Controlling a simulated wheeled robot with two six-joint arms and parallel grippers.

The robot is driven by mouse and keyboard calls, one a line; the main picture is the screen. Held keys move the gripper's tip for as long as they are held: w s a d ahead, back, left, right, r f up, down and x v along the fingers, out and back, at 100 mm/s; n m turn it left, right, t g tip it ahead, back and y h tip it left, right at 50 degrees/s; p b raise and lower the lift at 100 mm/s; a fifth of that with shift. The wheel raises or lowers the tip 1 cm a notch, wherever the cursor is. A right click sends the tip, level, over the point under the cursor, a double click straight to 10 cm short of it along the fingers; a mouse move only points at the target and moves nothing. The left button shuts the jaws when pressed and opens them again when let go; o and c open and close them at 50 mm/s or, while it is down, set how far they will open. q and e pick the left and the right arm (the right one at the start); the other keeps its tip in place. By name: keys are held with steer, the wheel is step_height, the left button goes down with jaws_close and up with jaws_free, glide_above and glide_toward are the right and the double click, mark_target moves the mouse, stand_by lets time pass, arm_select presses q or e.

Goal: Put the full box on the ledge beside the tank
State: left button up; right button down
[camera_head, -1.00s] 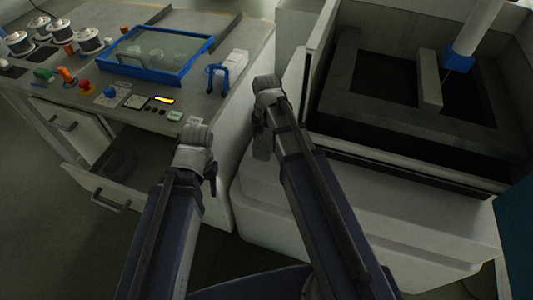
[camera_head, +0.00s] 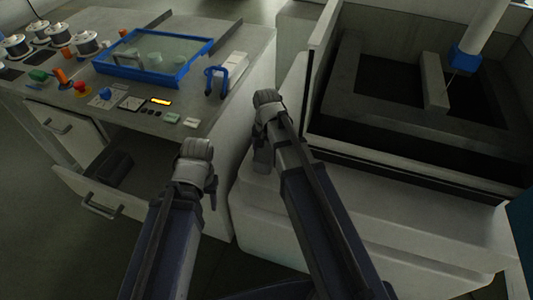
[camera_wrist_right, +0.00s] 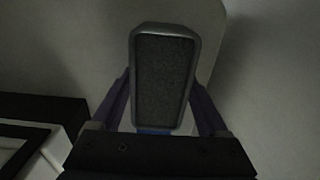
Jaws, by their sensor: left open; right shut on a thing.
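In the right wrist view, a box (camera_wrist_right: 163,80) with a grey rim and a dark, speckled top sits between the two fingers of my right gripper (camera_wrist_right: 165,105), which is shut on it. In the head view my right gripper (camera_head: 264,140) hangs over the pale ledge (camera_head: 242,185) at the near left side of the tank (camera_head: 340,110). A grey shape below that wrist may be the box; the arm hides most of it. My left gripper (camera_head: 208,188) is open, in front of the cabinet and left of the ledge. Its fingers are mostly hidden.
The tank's dark rim rises beside the ledge.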

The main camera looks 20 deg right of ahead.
mark_target(267, 160)
steer(key=shift+f, duration=0.2)
jaws_free()
steer(key=shift+r, duration=0.1)
steer(key=shift+r, duration=0.15)
step_height(267, 160, up, 12)
steer(key=p, duration=1.2)
steer(key=s+a+n+h, duration=0.1)
steer(key=s+a+n, duration=0.9)
steer(key=s, duration=0.3)
steer(key=shift+s+n, duration=0.3)
steer(key=shift+s, duration=0.05)
